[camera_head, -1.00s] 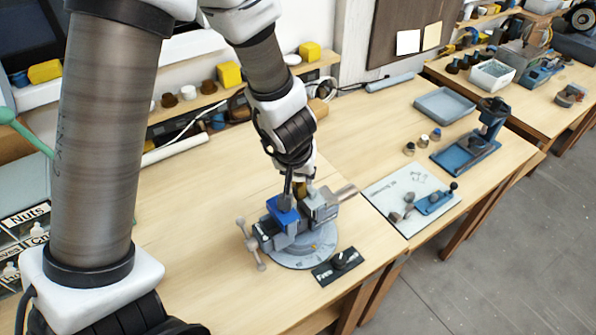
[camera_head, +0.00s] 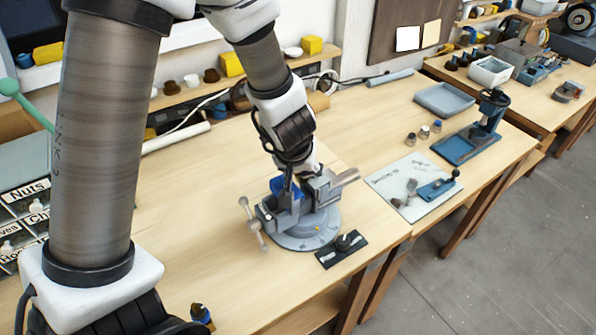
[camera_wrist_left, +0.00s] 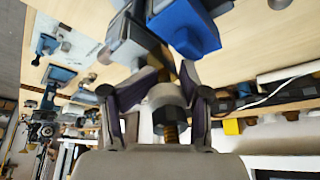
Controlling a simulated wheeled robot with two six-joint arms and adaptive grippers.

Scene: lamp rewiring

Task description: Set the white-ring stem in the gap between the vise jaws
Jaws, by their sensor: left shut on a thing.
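The grey bench vise (camera_head: 307,222) stands on a round base on the table in the head view, a blue block (camera_head: 279,187) at its jaws. My left gripper (camera_head: 290,182) points down at the jaws. In the left wrist view, my left gripper (camera_wrist_left: 170,78) is shut on the white-ring stem (camera_wrist_left: 168,96), which shows a pale ring, a dark nut and a brass thread. The blue block (camera_wrist_left: 186,25) and grey vise parts (camera_wrist_left: 128,35) lie just beyond the fingertips. The gripper hides the jaw gap, so I cannot tell whether the stem's far end is in it. My right gripper is out of view.
A black plate with a dark knob (camera_head: 342,249) lies in front of the vise. A pale mat (camera_head: 388,181) with small parts, a blue stand (camera_head: 468,148) and a grey tray (camera_head: 444,99) are to the right. The table left of the vise is clear.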

